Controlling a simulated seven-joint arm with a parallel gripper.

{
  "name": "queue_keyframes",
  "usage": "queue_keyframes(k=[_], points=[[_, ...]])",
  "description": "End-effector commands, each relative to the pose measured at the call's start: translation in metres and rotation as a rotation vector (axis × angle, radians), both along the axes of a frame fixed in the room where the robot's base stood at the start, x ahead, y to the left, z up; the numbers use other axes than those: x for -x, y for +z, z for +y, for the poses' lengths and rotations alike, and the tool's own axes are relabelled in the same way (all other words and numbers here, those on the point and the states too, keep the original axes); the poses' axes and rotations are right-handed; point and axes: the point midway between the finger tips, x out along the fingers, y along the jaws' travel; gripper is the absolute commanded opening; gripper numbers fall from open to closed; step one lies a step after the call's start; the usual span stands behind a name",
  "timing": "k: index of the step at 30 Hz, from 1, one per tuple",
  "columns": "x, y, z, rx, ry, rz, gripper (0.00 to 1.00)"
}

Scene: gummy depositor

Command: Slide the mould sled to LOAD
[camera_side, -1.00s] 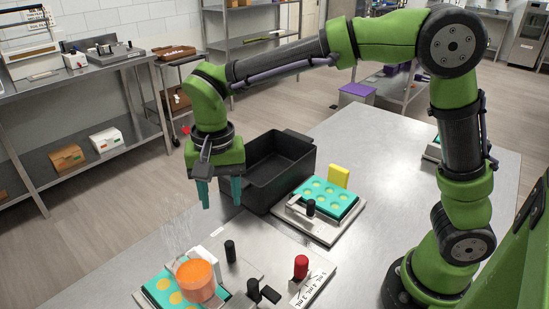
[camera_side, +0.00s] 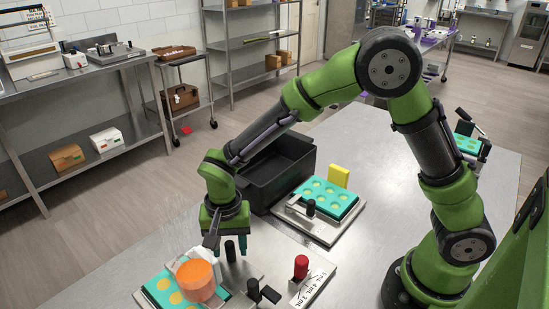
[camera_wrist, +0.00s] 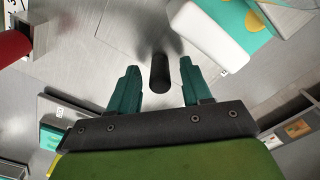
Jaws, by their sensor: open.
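My gripper (camera_side: 229,240) points down with its two teal fingers apart, one on each side of an upright black peg (camera_side: 231,252). In the wrist view the peg (camera_wrist: 160,74) stands between the open fingertips, with a gap on both sides. In the wrist view a corner of this mould (camera_wrist: 238,14) shows beside a white block (camera_wrist: 205,36). I cannot make out a LOAD mark or how the peg joins the sled.
A red knob (camera_side: 301,266) stands by a white mL scale (camera_side: 313,288). A black lever (camera_side: 262,293) is near the hopper. Another teal mould (camera_side: 326,193) sits on a metal plate behind, by a yellow block (camera_side: 339,176) and a black bin (camera_side: 278,172).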

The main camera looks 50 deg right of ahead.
Motion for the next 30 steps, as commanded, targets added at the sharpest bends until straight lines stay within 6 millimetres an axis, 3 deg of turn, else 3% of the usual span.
queue_keyframes(k=[5, 14, 24, 30], points=[[0.0, -0.014, 0.0, 0.0, 0.0, 0.0, 0.49], [0.0, -0.016, 0.0, -0.001, 0.0, -0.001, 0.49], [0.0, -0.015, 0.0, 0.0, 0.001, -0.001, 0.0], [0.0, -0.015, 0.0, 0.0, 0.001, -0.001, 0.0]])
